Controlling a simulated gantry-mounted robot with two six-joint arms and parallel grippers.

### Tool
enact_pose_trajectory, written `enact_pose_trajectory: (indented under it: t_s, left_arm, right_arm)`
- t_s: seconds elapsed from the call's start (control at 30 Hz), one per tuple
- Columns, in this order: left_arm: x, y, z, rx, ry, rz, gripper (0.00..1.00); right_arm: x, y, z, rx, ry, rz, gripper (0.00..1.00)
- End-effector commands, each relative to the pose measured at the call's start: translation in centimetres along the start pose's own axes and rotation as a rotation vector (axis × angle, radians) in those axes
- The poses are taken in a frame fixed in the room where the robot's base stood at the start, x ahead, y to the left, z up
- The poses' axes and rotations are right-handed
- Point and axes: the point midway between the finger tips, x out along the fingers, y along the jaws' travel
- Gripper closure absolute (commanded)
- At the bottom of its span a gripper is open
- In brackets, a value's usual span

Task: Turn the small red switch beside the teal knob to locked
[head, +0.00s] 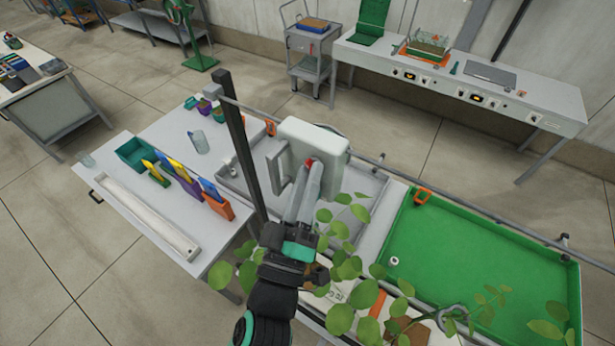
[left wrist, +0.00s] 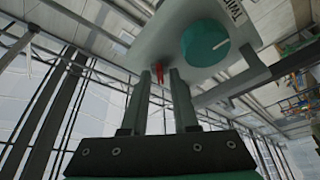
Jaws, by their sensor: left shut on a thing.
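A pale control box (head: 318,138) stands at the middle of the skid. The teal knob (left wrist: 206,43), with a white pointer line, is on its face in the left wrist view; the head view hides it. The small red switch (left wrist: 160,72) is beside the knob, between the fingertips of my left gripper (left wrist: 160,76). The red switch also shows in the head view (head: 309,161) at the finger ends. My left gripper (head: 308,172) is shut on the switch. I cannot read which setting it points to. My right gripper is not in view.
Leafy plants (head: 345,265) crowd my left arm. A dark upright post (head: 243,145) stands left of the box. A green tray (head: 480,265) lies at right. A side table (head: 125,205) holds a teal bin (head: 135,153) and colored boards (head: 215,200).

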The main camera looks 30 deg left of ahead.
Motion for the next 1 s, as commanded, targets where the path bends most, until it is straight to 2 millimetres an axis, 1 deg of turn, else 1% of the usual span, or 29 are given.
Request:
enact_pose_trajectory:
  t_s: [0.27,0.47,0.67,1.0]
  left_arm:
    - [0.0,-0.1,0.0,0.033,0.001,0.014,1.00]
    - [-0.1,-0.2,0.0,0.121,0.001,0.051,1.00]
    - [0.0,-0.3,-0.1,0.267,0.001,0.110,1.00]
    - [0.1,-0.5,-0.5,0.560,0.001,0.230,1.00]
  right_arm:
    - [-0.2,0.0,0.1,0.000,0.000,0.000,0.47]
    - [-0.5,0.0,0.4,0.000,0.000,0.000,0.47]
    - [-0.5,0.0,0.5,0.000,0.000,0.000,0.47]
    - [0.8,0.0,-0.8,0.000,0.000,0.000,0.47]
